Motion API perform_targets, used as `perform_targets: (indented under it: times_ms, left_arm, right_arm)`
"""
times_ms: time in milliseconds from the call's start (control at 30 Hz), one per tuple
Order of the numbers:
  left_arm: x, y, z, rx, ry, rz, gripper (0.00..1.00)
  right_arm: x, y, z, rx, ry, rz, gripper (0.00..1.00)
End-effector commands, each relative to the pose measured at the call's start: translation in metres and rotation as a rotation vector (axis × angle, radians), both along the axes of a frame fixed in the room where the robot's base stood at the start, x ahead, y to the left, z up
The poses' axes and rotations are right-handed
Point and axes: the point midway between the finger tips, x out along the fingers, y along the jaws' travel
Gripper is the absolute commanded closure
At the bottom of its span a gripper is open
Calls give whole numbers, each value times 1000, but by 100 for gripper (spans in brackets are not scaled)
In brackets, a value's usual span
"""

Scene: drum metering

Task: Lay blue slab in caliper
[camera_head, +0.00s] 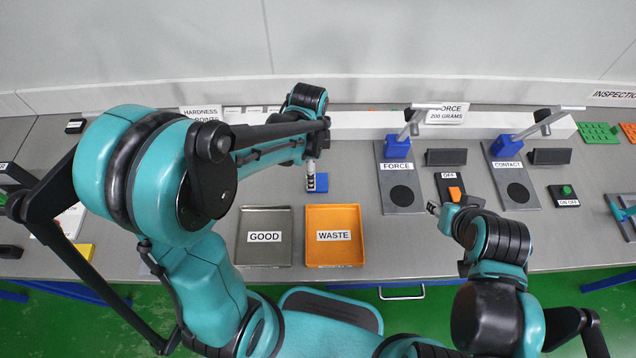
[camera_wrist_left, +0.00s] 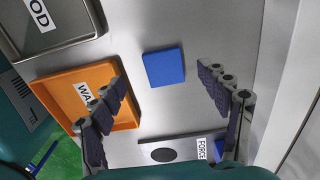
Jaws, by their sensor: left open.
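The blue slab (camera_head: 321,182) lies flat on the grey bench just behind the orange WASTE tray; my left gripper partly covers it in the head view. In the left wrist view the blue slab (camera_wrist_left: 164,67) lies alone, between the lines of my open fingers. My left gripper (camera_head: 311,181) points down over the slab, and its fingers (camera_wrist_left: 162,80) are spread and empty. My right gripper (camera_head: 433,208) is near the OFF switch box; its finger opening is too small to tell. I cannot pick out a caliper for sure; my left arm hides much of the bench's left side.
The orange WASTE tray (camera_head: 335,257) and grey GOOD tray (camera_head: 264,259) stand side by side at the front. The FORCE stand (camera_head: 391,199) and CONTACT stand (camera_head: 508,174) are to the right. A switch box (camera_head: 447,177) stands between them. Bare bench lies around the slab.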

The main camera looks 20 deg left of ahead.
Motion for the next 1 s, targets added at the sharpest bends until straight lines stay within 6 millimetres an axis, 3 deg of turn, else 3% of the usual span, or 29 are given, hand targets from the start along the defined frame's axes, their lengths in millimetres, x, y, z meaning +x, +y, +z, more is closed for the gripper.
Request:
perform_targets:
  times_ms: [400, 667, 900, 967, 1000]
  left_arm:
    - [5, -6, -55, 0, -2, 2, 24]
    - [5, -5, -59, 0, -2, 3, 24]
    - [5, -6, -59, 0, -2, 3, 78]
    - [5, -6, -59, 0, -2, 3, 78]
    - [5, -6, -59, 0, -2, 3, 83]
  right_arm:
    - [0, 0, -26, 0, 0, 0, 60]
    - [0, 0, -26, 0, 0, 0, 60]
    - [0, 0, -26, 0, 0, 0, 60]
    - [0, 0, -26, 0, 0, 0, 60]
    - [0, 0, -26, 0, 0, 0, 60]
